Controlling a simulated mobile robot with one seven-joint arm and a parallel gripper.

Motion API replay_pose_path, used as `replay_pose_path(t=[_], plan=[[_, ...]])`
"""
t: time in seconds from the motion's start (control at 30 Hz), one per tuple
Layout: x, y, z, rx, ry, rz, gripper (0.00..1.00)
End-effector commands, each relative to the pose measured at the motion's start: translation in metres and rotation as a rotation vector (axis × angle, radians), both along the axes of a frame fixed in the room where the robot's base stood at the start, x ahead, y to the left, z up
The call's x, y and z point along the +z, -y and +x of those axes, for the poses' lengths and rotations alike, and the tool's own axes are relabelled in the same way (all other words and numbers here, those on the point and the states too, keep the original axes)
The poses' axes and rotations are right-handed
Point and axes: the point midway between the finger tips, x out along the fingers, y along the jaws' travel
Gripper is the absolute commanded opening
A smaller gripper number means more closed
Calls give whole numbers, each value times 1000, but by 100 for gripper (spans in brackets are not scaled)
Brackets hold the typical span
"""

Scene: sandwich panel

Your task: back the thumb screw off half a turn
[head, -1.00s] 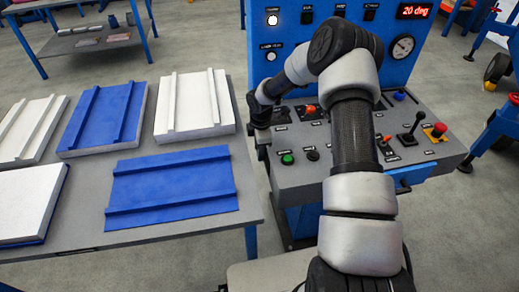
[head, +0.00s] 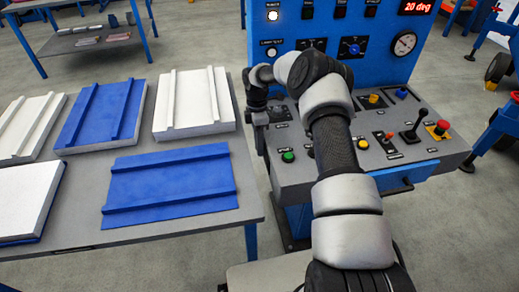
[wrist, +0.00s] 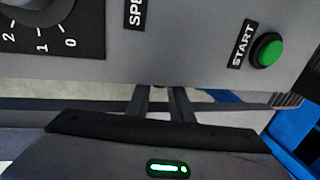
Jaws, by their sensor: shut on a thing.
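My gripper (wrist: 160,100) is at the front-left edge of the grey console (wrist: 200,60). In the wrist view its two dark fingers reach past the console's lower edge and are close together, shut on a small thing. I take this to be the thumb screw, but its head is hidden by the fingers and the edge, so its turn angle cannot be read. In the head view my gripper (head: 258,118) is small and dark at the console's left side, and the thumb screw cannot be made out there.
A dial knob (wrist: 35,8) and green START button (wrist: 266,50) are close by on the console. A red stop button (head: 441,125) and a joystick (head: 412,128) are farther right. A table (head: 75,245) with blue and white panels stands left.

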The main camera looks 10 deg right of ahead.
Motion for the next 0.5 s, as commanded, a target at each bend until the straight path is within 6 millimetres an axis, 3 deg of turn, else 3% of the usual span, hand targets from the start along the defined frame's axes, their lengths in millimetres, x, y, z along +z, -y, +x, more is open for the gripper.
replay_pose_path(t=[0.03, 0.5], plan=[[-6, -1, 3, 1, -19, 1, 0], [-5, -1, 6, 2, -171, -1, 0]])
